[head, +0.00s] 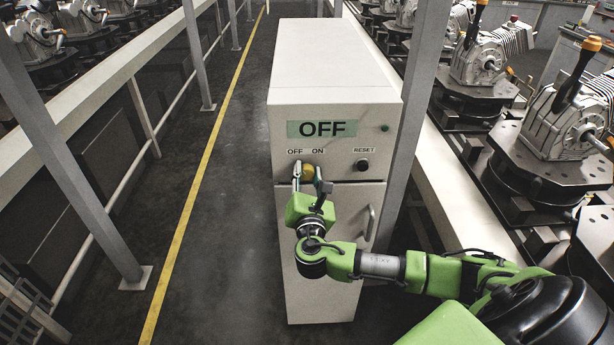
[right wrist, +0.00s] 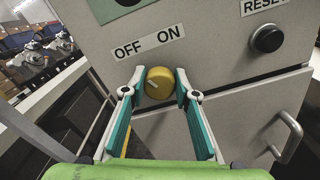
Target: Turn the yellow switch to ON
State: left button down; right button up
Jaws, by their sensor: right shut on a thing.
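The yellow switch (head: 308,170) is a round knob on the front of the light grey cabinet (head: 330,100), just below the OFF and ON labels. In the right wrist view the knob (right wrist: 160,83) shows a short pale mark on its left part. The green display (head: 322,129) above it reads OFF. My right gripper (head: 307,174) is at the knob, with one finger on each side. In the right wrist view its teal fingers (right wrist: 160,88) are shut on the knob. My left gripper is not in view.
A black RESET button (head: 363,165) sits to the right of the switch. A drawer or door handle (head: 370,223) is below it. Grey posts (head: 410,120) and conveyor rails flank the cabinet. Machines on fixtures (head: 570,125) stand at right. The floor left of the cabinet is clear.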

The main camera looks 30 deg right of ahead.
jog(key=m+b, duration=0.1)
jog(key=m, duration=0.1)
jog(key=m+b, duration=0.1)
jog(key=m, duration=0.1)
jog(key=shift+f+m+b, duration=0.3)
jog(key=shift+f, duration=0.05)
jog(key=m+b, duration=0.2)
jog(key=m, duration=0.1)
jog(key=shift+s+d+m, duration=0.1)
jog(key=shift+m, duration=0.2)
jog(key=m+b, duration=0.2)
jog(key=m, duration=0.2)
jog(key=shift+f+b, duration=0.1)
jog(key=shift+b, duration=0.3)
jog(key=shift+m+b, duration=0.4)
jog(key=shift+m, duration=0.4)
jog(key=o, duration=1.1)
